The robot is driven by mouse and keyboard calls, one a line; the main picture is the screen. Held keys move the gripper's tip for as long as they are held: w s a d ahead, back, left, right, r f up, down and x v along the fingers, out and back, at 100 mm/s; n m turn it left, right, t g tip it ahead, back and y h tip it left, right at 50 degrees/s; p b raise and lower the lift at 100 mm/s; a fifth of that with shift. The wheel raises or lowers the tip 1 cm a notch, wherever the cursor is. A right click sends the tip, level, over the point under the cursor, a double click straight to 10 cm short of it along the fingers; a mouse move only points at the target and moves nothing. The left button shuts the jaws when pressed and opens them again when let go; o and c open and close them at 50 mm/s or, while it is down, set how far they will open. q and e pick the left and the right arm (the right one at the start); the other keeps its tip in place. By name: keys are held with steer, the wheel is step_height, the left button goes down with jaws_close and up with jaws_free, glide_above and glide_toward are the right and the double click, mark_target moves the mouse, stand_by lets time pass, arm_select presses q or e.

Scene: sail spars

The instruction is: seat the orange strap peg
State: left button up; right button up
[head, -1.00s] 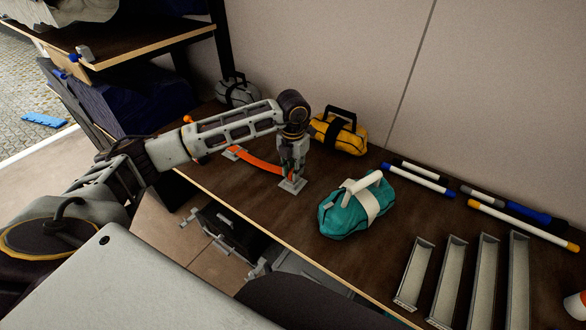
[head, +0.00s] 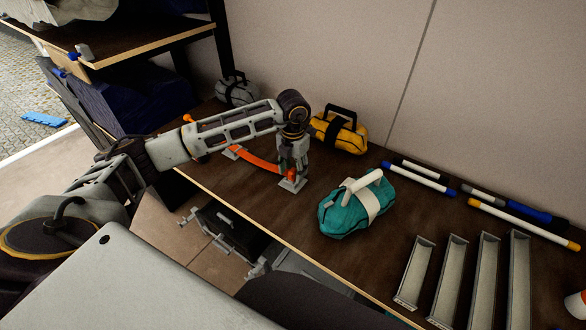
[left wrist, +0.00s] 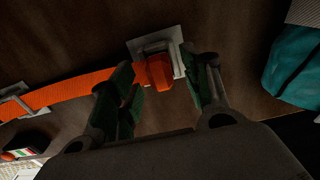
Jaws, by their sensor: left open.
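The orange strap peg (left wrist: 158,71) is at the end of the orange strap (left wrist: 68,92), at a grey plate (left wrist: 174,38) on the brown shelf. In the head view, the peg (head: 292,175) stands at the right plate (head: 293,186), and the strap (head: 262,163) runs left to another grey plate (head: 233,152). My left gripper (head: 293,168) points down over the peg. In the left wrist view, its green-padded fingers (left wrist: 162,88) are apart, one on each side of the peg. How deep the peg sits is hidden. My right gripper is not visible.
A teal bag (head: 350,208) lies close right of the gripper. A yellow bag (head: 340,133) and a grey bag (head: 237,90) are behind. Several grey trays (head: 415,275) and capped tubes (head: 420,180) are at the right. The shelf's front edge (head: 262,230) is near.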

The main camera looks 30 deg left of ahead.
arm_select(q)
step_height(320, 180, up, 12)
stand_by(0.9)
steer(key=shift+r, duration=0.15)
stand_by(0.8)
step_height(320, 180, up, 9)
steer(key=p, duration=0.9)
steer(key=shift+r+p, duration=0.45)
steer(key=shift+p, duration=0.05)
steer(key=shift+f, duration=0.1)
